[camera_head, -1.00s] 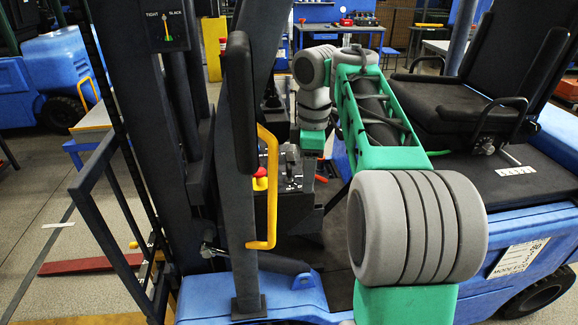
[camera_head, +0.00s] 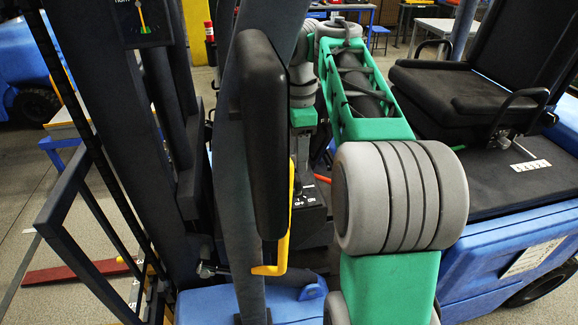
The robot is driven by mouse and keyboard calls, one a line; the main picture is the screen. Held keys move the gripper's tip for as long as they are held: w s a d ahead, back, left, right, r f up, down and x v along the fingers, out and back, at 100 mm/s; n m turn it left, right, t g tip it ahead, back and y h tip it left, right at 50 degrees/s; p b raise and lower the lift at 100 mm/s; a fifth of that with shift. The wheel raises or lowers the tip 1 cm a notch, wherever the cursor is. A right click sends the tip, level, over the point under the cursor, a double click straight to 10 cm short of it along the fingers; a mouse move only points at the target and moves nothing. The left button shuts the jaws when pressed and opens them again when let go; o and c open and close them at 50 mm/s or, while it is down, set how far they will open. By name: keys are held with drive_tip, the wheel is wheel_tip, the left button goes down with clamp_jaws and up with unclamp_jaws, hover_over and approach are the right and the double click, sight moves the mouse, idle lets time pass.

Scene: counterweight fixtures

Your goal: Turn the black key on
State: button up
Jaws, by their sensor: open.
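The black control panel (camera_head: 312,217) of the blue forklift carries small white OFF and ON marks. The black key (camera_head: 302,172) appears as a narrow dark shape just above these marks. Its outline blends with dark parts around it, so I cannot tell its turn angle. My green and grey arm (camera_head: 370,95) reaches over the forklift, and its far end comes down behind the panel area. My gripper itself cannot be made out; the black pad and dark parts hide that spot.
The dark mast (camera_head: 110,150) rises at left. The black seat (camera_head: 460,90) stands at right.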

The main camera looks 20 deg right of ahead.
sight(297, 177)
wheel_tip(297, 177, down, 8)
drive_tip(key=b, duration=0.7)
drive_tip(key=shift+a+r, duration=0.1)
drive_tip(key=shift+c, duration=0.2)
drive_tip(key=shift+s, duration=0.1)
clamp_jaws()
